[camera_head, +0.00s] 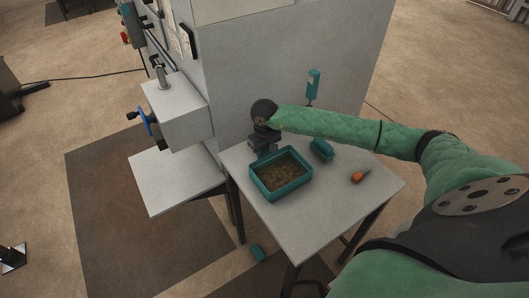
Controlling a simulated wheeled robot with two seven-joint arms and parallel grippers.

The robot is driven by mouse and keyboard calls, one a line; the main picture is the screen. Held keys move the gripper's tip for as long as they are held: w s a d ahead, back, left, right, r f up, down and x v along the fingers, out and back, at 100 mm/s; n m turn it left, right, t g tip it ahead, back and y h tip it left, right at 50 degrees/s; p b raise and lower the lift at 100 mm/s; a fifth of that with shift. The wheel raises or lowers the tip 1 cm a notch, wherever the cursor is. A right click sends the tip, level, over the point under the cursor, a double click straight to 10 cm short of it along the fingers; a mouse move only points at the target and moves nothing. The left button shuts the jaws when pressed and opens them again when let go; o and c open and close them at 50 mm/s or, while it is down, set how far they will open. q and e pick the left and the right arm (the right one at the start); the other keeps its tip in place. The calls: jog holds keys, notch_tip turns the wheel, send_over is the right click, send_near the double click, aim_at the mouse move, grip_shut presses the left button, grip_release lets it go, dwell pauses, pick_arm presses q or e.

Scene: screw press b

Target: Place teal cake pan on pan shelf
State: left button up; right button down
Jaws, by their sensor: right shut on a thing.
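The teal cake pan (254,184) is a rectangular teal tray with a brown, grainy inside, at the left part of the grey table (310,215). My right gripper (263,153) is at the pan's far left rim and shut on it. The fingertips are partly hidden by the gripper body. I cannot tell whether the pan touches the tabletop. A flat grey shelf (175,182) juts out below the press box at the left; it is bare. I cannot tell whether this is the pan shelf. My left gripper is not in view.
A teal block (321,149) and an orange-handled tool (359,176) lie on the table. A teal upright item (312,85) stands behind my right forearm. The grey press box (178,112) has a blue handwheel (145,121).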

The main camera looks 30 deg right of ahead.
jog(key=shift+f, duration=0.1)
jog(key=c, duration=1.2)
grip_release()
jog(key=shift+o, duration=0.2)
